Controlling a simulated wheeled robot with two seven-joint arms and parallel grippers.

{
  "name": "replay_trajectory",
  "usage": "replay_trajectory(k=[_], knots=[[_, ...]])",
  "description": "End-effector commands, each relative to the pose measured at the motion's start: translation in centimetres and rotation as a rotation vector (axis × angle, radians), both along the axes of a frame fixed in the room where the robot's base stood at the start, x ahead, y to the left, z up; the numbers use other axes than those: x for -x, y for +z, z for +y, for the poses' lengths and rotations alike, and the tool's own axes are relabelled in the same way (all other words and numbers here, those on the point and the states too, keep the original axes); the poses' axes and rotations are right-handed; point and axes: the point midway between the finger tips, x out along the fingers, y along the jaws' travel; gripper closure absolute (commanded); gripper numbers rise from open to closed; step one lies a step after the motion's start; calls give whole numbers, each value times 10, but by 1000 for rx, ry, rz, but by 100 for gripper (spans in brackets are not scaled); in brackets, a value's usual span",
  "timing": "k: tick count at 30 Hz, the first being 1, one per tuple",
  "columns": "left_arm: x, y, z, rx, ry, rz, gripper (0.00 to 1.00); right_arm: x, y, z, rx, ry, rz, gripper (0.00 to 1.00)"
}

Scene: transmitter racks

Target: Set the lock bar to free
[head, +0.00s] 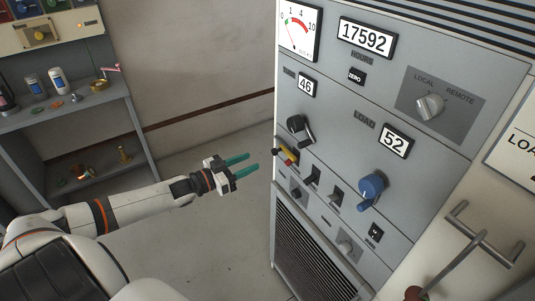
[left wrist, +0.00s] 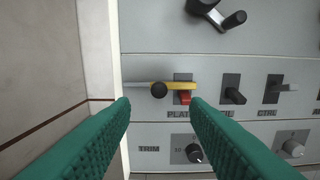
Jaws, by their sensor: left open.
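The lock bar (left wrist: 174,85) is a yellow bar with a black round knob (left wrist: 159,90), in the left wrist view's middle. It lies level across the red PLATE switch (left wrist: 184,98), whose lower end shows beneath it. In the head view the lock bar (head: 287,152) is small, at the cabinet's left edge. My left gripper (head: 252,164) is open and empty, its green fingers pointing at the cabinet from the left. In the left wrist view my left gripper (left wrist: 159,104) frames the bar between its fingertips, apparently without touching. My right gripper is not in view.
A black crank (head: 299,129) sits just above the bar. Dark toggle switches (head: 313,175) stand to its right, with a blue knob (head: 371,187) further right. A TRIM knob (left wrist: 194,152) is below. Shelves (head: 75,112) stand at the left; the floor between is clear.

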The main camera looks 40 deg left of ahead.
Motion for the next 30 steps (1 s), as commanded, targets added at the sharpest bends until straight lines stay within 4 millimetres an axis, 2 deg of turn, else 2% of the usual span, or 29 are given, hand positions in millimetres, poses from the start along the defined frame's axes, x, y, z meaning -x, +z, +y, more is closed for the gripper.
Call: replay_trajectory(k=[9, 15, 27, 30], knots=[[-47, 3, -19, -1, 1, -4, 58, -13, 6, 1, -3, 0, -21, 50], [-65, 1, -27, -1, 1, -1, 58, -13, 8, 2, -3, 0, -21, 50], [-71, 0, -29, -3, 1, 1, 58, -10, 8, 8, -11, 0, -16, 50], [-70, 0, -29, -3, 1, 1, 73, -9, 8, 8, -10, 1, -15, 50]])
